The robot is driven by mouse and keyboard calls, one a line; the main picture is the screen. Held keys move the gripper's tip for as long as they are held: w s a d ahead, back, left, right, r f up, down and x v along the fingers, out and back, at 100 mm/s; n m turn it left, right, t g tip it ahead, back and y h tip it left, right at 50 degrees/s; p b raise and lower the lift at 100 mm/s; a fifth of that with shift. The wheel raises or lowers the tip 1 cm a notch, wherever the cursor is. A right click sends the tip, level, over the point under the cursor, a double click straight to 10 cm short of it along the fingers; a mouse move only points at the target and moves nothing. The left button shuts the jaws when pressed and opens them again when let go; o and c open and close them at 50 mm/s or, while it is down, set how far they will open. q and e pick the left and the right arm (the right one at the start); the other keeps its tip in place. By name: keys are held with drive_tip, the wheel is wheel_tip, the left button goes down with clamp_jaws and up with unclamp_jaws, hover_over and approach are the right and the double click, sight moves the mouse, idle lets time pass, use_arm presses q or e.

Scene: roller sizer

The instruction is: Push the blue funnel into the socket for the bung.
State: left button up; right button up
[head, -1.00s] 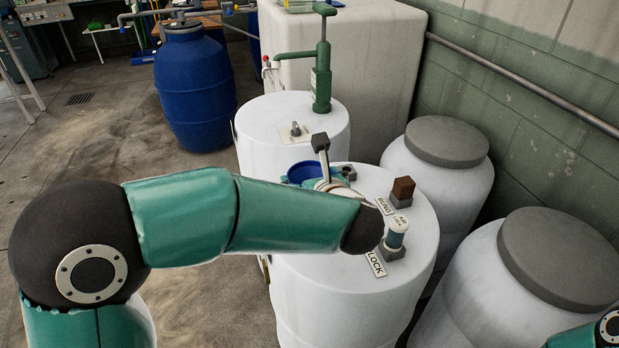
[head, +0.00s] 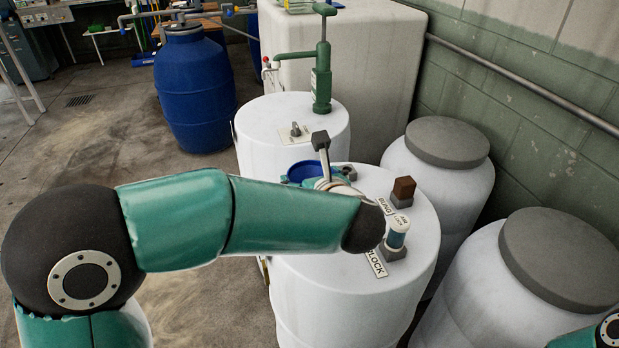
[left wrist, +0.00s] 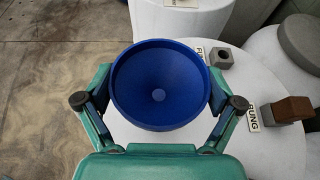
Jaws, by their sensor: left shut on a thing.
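The blue funnel (head: 303,171) shows partly behind my left wrist in the head view. In the left wrist view its wide bowl (left wrist: 160,60) faces the camera, and its spout is hidden below. My left gripper (left wrist: 160,88) is shut on the funnel, one finger on each side, above the white drum. The grey bung socket (head: 401,201) is on the drum top beside the BUNG label (head: 384,206). A brown block (head: 403,187) stands in it; this block also shows in the left wrist view (left wrist: 293,108). My right gripper is out of view.
A grey socket with an open hole (left wrist: 221,58) is on the drum top, right of the funnel. The airlock cylinder (head: 397,234) stands in another socket near the drum's front. A green hand pump (head: 321,75) stands behind.

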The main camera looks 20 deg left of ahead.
use_arm(q)
drive_tip(key=shift+b, duration=0.55)
idle(0.7)
drive_tip(key=shift+f+b, duration=1.75)
drive_tip(key=shift+b, duration=0.35)
drive_tip(key=o, duration=0.8)
drive_tip(key=v, duration=1.2)
